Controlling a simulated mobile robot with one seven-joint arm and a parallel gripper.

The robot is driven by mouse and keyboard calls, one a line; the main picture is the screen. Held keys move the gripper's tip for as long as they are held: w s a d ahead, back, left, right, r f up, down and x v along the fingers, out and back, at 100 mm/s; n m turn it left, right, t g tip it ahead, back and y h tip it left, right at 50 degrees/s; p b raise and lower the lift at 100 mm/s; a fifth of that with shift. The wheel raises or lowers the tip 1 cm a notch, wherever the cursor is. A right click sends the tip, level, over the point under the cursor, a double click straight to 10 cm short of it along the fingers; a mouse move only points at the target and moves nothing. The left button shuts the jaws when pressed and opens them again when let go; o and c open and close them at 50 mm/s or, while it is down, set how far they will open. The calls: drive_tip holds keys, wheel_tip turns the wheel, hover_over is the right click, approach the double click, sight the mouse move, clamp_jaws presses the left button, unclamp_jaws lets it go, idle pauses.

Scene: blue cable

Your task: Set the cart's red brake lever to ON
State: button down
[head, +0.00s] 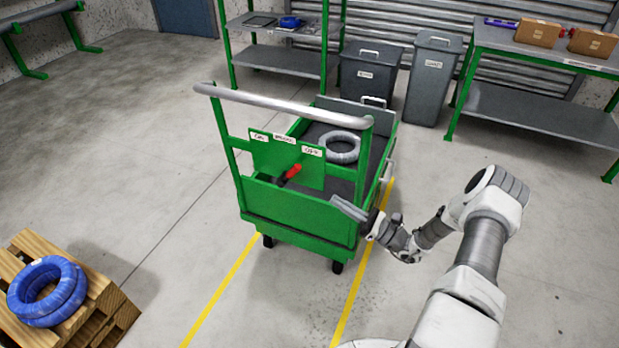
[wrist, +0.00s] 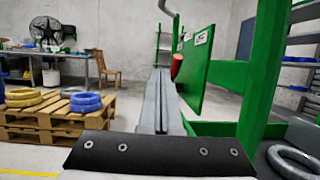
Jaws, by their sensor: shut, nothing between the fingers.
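The green cart (head: 300,222) stands between yellow floor lines. Its upright green panel (head: 262,158) has a label reading ON at the left, a middle label, and one that seems to read OFF at the right. The red brake lever (head: 293,171) tilts up and right, toward the right label. In the wrist view the lever (wrist: 176,67) shows its red end just beyond and right of my fingertips. My gripper (head: 338,202) is shut and empty, at the cart's near right corner, to the right of the lever and apart from it in the head view.
A grey push bar (head: 285,106) spans above the panel, and a green post (wrist: 262,80) rises close right of my gripper. A grey cable coil (head: 342,147) lies in the cart. Blue coils (head: 48,290) lie on a wooden pallet (head: 105,310) at left. Floor left of the cart is clear.

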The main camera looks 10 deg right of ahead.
drive_tip(key=d+f+m+t+h, duration=0.1)
drive_tip(key=d+f+m+t, duration=0.1)
drive_tip(key=f+t, duration=0.1)
drive_tip(key=shift+w+f+m+h, duration=0.2)
drive_tip(key=shift+m+h, duration=0.2)
drive_tip(key=b, duration=0.2)
approach(291, 172)
drive_tip(key=w+r, duration=0.1)
drive_tip(key=w+a+r, duration=0.1)
drive_tip(key=w+r, duration=0.1)
drive_tip(key=r, duration=0.1)
drive_tip(key=shift+w+a, duration=0.3)
drive_tip(key=shift+a, duration=0.05)
drive_tip(key=shift+r, duration=0.15)
